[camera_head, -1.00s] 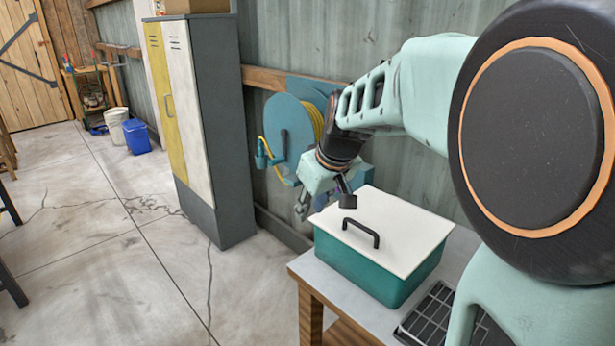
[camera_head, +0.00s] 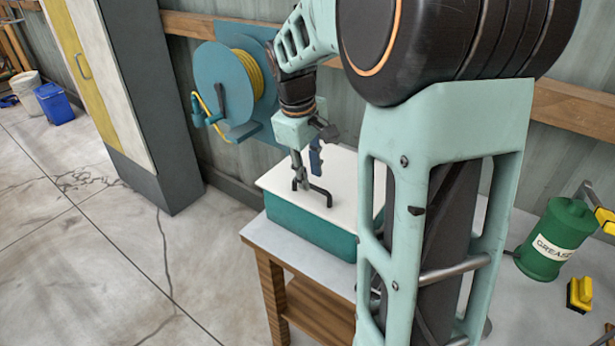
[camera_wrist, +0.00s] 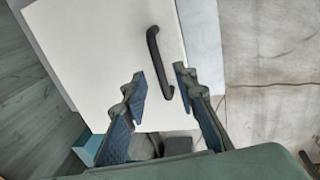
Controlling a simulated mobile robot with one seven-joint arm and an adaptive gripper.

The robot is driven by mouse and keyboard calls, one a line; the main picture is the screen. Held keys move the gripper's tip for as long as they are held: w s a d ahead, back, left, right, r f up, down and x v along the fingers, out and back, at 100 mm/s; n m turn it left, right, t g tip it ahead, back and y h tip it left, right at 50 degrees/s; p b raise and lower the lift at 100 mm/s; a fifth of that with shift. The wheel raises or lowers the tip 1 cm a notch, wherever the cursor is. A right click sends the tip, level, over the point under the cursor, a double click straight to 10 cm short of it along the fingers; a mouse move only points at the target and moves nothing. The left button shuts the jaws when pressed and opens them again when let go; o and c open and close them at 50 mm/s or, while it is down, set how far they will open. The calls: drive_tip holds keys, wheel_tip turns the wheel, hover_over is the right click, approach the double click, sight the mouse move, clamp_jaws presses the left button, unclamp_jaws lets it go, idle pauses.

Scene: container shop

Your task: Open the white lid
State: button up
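The white lid (camera_head: 337,186) lies flat on a teal box (camera_head: 310,228) on the table. A black bar handle (camera_head: 318,192) stands on top of the lid; it also shows in the wrist view (camera_wrist: 158,62). My gripper (camera_head: 306,182) points down over the lid beside the handle. In the wrist view my gripper (camera_wrist: 163,82) has its two blue-padded fingers apart, with the near end of the handle between the fingertips. The gripper is open, and no grip on the handle shows. My arm hides the right part of the box in the head view.
The table (camera_head: 268,236) has a narrow bare strip in front of the box. A hose reel (camera_head: 228,85) hangs on the wall behind. A green grease can (camera_head: 553,240) and a yellow-black object (camera_head: 580,294) stand at the right. A locker (camera_head: 140,110) stands at the left.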

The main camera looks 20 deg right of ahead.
drive_tip(key=shift+w+d+f, duration=0.15)
drive_tip(key=shift+f, duration=0.95)
clamp_jaws()
